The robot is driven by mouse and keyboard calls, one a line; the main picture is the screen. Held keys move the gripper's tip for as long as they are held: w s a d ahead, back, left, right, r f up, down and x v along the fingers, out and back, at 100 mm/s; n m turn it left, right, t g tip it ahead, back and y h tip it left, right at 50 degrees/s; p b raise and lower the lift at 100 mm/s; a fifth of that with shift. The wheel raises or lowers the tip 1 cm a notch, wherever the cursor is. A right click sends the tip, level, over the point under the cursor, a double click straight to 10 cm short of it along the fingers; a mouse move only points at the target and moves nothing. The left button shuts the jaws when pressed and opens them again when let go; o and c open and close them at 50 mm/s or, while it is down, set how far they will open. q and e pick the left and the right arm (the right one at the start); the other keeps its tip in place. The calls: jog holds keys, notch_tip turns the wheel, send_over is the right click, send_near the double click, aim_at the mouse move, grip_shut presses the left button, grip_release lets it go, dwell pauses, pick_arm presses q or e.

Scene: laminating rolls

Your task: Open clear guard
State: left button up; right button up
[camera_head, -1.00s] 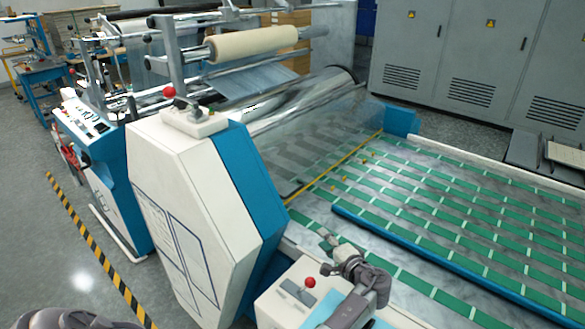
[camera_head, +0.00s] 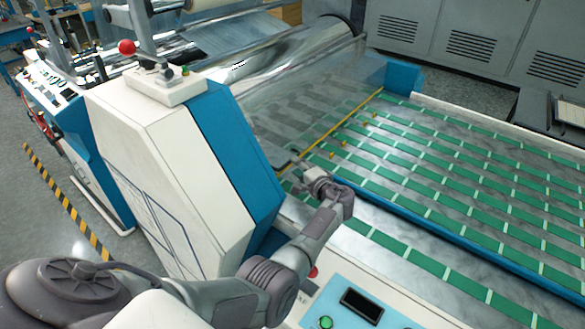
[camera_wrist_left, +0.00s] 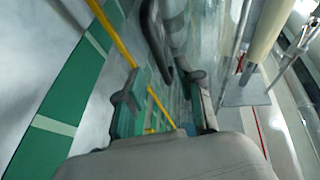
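The clear guard (camera_head: 318,92) is a see-through panel sloping in front of the shiny roller, with a yellow strip (camera_head: 343,124) along its lower edge. It looks lowered. My left gripper (camera_head: 290,166) is by the near end of that strip, beside the blue side of the white housing. In the left wrist view my left gripper (camera_wrist_left: 166,98) has its two green-padded fingers apart, with nothing seen held between them. A dark curved bar (camera_wrist_left: 152,40) lies just beyond the fingers; I cannot tell whether they touch it. My right gripper is not in view.
The white and blue machine housing (camera_head: 165,150) stands close left of my arm. A control panel (camera_head: 375,305) with buttons lies below the arm. The green-striped conveyor bed (camera_head: 450,195) is clear to the right. Grey cabinets (camera_head: 470,40) stand behind.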

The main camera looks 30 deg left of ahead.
pick_arm(q)
jog(key=shift+b+x, duration=0.7)
jog(key=shift+x, duration=1.1)
jog(key=shift+r, duration=0.1)
grip_shut()
